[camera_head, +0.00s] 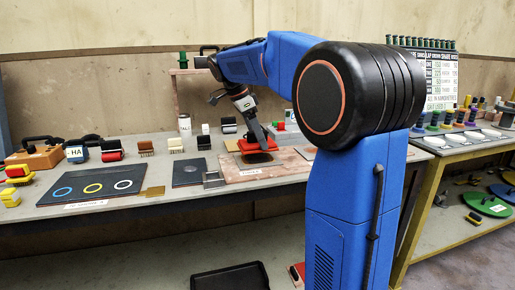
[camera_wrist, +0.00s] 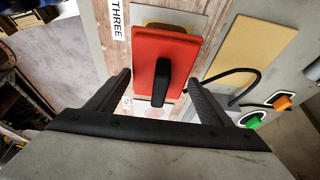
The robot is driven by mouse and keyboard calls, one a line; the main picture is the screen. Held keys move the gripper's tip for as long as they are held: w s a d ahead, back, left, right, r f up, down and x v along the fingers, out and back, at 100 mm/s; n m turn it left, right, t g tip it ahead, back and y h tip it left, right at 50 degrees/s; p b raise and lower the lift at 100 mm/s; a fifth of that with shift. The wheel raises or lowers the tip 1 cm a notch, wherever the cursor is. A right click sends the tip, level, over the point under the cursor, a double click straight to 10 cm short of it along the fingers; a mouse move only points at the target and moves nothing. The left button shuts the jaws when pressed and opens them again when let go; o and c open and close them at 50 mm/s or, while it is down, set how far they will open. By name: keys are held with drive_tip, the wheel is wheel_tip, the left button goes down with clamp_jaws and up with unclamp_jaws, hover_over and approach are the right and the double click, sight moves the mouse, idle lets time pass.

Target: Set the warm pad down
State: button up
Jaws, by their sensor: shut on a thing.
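A red pad (camera_wrist: 148,55) with a black handle (camera_wrist: 163,80) lies between the fingers of my gripper (camera_wrist: 160,82) in the wrist view. My gripper is shut on the pad. In the head view the red pad (camera_head: 250,146) shows under my gripper (camera_head: 256,140), low over a wooden board (camera_head: 235,170) on the bench. A label reading THREE (camera_wrist: 118,18) is beside the pad in the wrist view. A grey plate with a tan patch (camera_wrist: 168,26) shows partly behind the pad. I cannot tell whether the pad touches the surface below it.
A dark board with coloured rings (camera_head: 92,187) and a dark square plate (camera_head: 188,171) lie to the left on the bench. Several blocks and brushes stand along the back. A tan pad (camera_wrist: 250,52) and green (camera_wrist: 252,121) and orange (camera_wrist: 282,102) buttons show at right in the wrist view.

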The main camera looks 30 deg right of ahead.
sight(255, 142)
drive_tip(key=shift+f, duration=1.95)
drive_tip(key=o, duration=1.6)
drive_tip(key=shift+f, duration=0.1)
drive_tip(key=v, duration=1.2)
